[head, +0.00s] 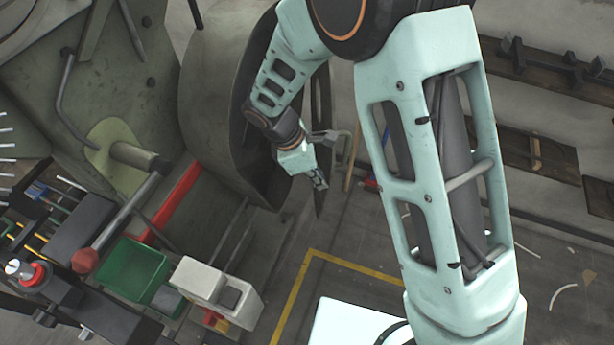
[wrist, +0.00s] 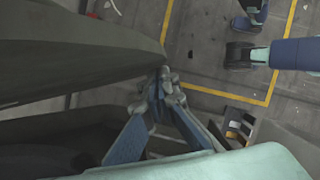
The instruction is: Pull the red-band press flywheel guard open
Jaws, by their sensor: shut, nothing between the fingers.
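The red-band press has a green body (head: 130,55) and a red band (head: 175,205). Its large grey-green rounded housing (head: 215,95) stands left of my arm, with a dark opening facing right. A thin dark plate (head: 321,200), seen nearly edge-on behind my wrist, looks like the flywheel guard standing away from the housing. It is probably the broad dark panel in the wrist view (wrist: 75,50). My gripper (head: 320,184) is shut and empty, by the plate's edge. In the wrist view its fingertips (wrist: 165,78) are close to the panel's end; contact cannot be told. My arm hides the plate's upper part.
A green bin (head: 135,268) and a white box (head: 215,285) sit below the housing. A lever with a red knob (head: 85,260) juts out at lower left. Yellow-lined floor (head: 355,268) is open to the right. Racks (head: 550,70) line the far right.

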